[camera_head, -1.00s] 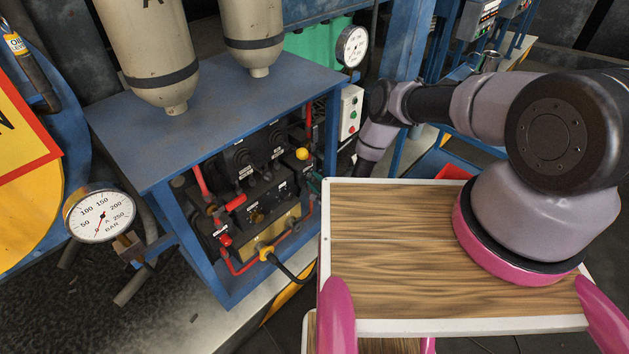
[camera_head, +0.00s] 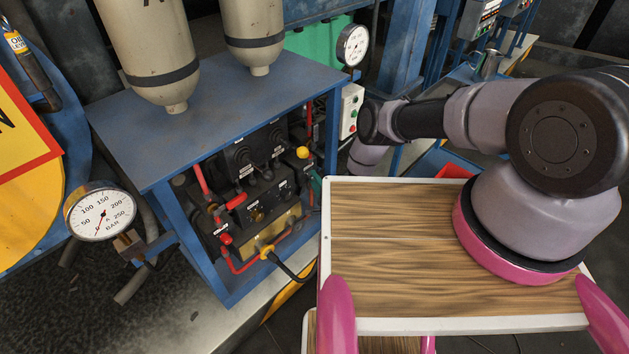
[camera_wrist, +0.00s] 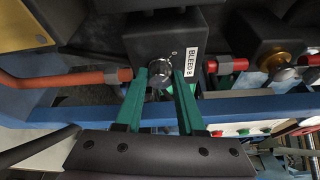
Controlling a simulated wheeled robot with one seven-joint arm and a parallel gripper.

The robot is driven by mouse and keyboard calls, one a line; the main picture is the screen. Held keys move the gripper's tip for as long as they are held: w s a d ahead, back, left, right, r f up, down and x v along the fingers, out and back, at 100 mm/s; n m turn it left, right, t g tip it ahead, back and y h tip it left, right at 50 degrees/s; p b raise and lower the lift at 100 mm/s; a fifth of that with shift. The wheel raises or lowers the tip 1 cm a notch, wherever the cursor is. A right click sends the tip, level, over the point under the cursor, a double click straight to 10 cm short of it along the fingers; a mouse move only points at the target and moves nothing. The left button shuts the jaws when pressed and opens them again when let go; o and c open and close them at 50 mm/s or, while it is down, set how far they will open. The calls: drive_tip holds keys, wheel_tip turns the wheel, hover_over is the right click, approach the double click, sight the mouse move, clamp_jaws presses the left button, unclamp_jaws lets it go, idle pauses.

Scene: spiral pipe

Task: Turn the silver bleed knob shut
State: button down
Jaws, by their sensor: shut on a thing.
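The silver bleed knob (camera_wrist: 160,82) sits on the face of a black block (camera_wrist: 165,38) beside a white "BLEED B" label (camera_wrist: 191,63) in the wrist view. My gripper (camera_wrist: 161,84) has green fingers, one on each side of the knob. It is shut on the knob, and the fingertips hide its sides. In the head view the knob cannot be made out. My arm reaches to the right side of the blue frame there, and only a bit of green finger shows beside its post.
A red pipe (camera_wrist: 65,80) enters the block from the left. A brass fitting (camera_wrist: 272,58) sits on a neighbouring block to the right. The blue frame (camera_head: 215,110) carries two tanks on top. A pressure gauge (camera_head: 102,212) stands at left, another (camera_head: 352,45) at the back.

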drive_tip(key=c, duration=0.5)
unclamp_jaws()
drive_tip(key=shift+s, duration=0.1)
drive_tip(key=shift+v, duration=5.35)
